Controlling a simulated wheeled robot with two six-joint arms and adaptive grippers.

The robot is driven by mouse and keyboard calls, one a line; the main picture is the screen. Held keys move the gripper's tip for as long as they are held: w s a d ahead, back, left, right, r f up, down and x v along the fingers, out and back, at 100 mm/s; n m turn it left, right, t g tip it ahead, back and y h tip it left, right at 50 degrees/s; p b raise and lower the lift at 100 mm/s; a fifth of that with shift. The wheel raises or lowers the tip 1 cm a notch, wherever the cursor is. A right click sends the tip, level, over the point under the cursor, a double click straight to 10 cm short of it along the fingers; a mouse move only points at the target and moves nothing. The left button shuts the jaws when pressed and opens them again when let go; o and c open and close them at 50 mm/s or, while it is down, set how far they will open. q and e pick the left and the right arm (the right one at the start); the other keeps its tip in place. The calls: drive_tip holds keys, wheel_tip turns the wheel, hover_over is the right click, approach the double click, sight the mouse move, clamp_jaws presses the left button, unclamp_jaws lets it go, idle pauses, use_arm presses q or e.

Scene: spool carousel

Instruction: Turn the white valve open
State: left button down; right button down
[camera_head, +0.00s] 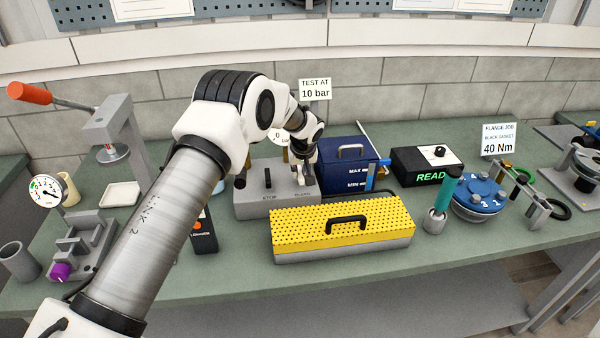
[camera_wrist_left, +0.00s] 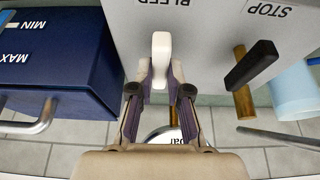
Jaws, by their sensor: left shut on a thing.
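The white valve is a small white lever (camera_wrist_left: 161,45) on the grey block marked STOP and BLEED, on the BLEED side. In the left wrist view it stands between the fingertips of my left gripper (camera_wrist_left: 161,82), which is shut on it. In the head view my left gripper (camera_head: 303,160) reaches down to the right part of the grey block (camera_head: 262,206), and it largely hides the lever there. A black-handled valve (camera_wrist_left: 251,65) sits on the STOP side of the block, apart from my fingers. My right gripper is not in view.
A blue tank (camera_head: 344,158) marked MAX and MIN stands close to the right of the block. A yellow perforated cover (camera_head: 290,232) with a black handle lies in front. A round gauge (camera_head: 276,134) is partly hidden behind my arm. A sign (camera_head: 315,89) reads TEST AT 10 bar.

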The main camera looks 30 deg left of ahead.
use_arm(q)
drive_tip(key=shift+f, duration=0.15)
drive_tip(key=c, duration=1.1)
unclamp_jaws()
drive_tip(key=v, duration=1.2)
drive_tip(key=shift+w, duration=0.1)
drive_tip(key=shift+f, duration=0.1)
